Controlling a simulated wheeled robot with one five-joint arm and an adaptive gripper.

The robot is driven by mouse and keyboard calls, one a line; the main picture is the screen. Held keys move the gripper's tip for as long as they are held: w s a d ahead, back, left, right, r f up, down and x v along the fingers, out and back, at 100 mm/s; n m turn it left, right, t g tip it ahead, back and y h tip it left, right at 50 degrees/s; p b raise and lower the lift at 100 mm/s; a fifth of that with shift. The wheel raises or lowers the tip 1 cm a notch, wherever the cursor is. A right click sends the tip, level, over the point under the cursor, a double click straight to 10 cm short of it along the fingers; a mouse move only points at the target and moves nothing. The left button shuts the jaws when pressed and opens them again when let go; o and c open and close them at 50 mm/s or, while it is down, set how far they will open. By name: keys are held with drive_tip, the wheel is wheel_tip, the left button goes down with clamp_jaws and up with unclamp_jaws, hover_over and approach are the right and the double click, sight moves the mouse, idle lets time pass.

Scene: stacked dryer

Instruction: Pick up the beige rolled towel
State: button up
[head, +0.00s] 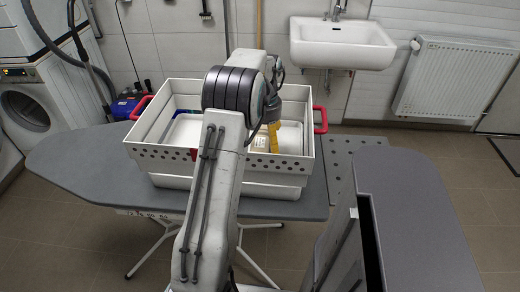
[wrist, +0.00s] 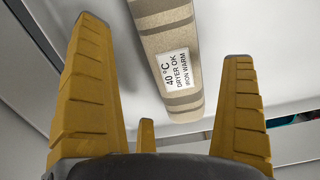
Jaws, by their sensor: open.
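The beige rolled towel (wrist: 168,55) has darker stripes and a white care label reading 40 °C, dryer OK, iron warm. In the wrist view it lies on a pale surface, and its near end shows between my fingers. My gripper (wrist: 164,37) has yellow fingers spread wide, with nothing held between them; the towel appears beyond them. I cannot tell the exact gap. In the head view my gripper (head: 273,138) points down into the white crate (head: 225,163).
The crate with red handles (head: 320,120) stands on a grey ironing board (head: 85,165). Its walls surround my gripper. A sink (head: 342,43), radiator (head: 457,80) and washing machine (head: 30,110) are behind.

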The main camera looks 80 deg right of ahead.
sight(264, 143)
drive_tip(key=f, duration=0.3)
drive_tip(key=shift+w+d+f, duration=0.1)
drive_tip(key=shift+w+d, duration=0.1)
drive_tip(key=shift+d, duration=0.15)
drive_tip(key=shift+f, duration=0.75)
drive_tip(key=shift+c, duration=0.2)
drive_tip(key=shift+r, duration=0.1)
drive_tip(key=c, duration=1.3)
drive_tip(key=shift+o, duration=0.2)
